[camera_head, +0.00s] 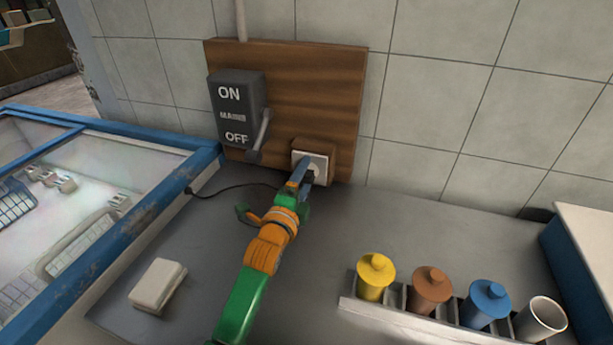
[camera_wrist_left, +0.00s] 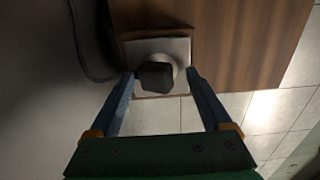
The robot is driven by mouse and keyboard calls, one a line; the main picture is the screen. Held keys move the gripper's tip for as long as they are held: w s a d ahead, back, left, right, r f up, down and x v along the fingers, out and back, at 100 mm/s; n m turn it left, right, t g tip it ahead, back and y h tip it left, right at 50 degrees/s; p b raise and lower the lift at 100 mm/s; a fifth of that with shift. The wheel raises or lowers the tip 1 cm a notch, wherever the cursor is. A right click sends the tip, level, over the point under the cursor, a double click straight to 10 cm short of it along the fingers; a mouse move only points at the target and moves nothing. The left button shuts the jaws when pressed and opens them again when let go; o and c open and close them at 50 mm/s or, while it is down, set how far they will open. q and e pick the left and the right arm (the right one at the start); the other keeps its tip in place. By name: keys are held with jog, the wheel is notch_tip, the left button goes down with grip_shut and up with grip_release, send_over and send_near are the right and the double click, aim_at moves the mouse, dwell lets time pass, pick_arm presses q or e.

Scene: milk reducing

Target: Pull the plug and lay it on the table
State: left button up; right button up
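The dark plug (camera_wrist_left: 157,76) sits in the white socket (camera_wrist_left: 158,50) on the wooden board. In the head view the white socket plate (camera_head: 322,160) shows, but my gripper mostly covers the plug. My left gripper (camera_head: 307,173) has blue fingers and reaches to the socket from below. In the left wrist view its fingers (camera_wrist_left: 160,73) are open, one on each side of the plug, with small gaps visible between fingertips and plug. The grey table (camera_head: 390,225) lies below the board. My right gripper is not in view.
A dark switch box (camera_head: 232,92) marked ON and OFF has a lever above left of the socket. A thin black cable (camera_head: 235,187) runs left. A whitish block (camera_head: 157,283), a rack with coloured canisters (camera_head: 375,277) and a blue-framed glass case (camera_head: 150,212) stand around.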

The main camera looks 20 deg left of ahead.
pick_arm(q)
jog(key=shift+f, duration=0.35)
dwell(1.2)
jog(key=shift+w, duration=0.1)
grip_shut()
jog(key=shift+o, duration=1.6)
grip_release()
jog(key=shift+w+f, duration=0.1)
jog(key=shift+w, duration=0.05)
jog(key=s, duration=0.7)
jog(key=shift+s+a, duration=0.1)
jog(key=shift+a, duration=0.05)
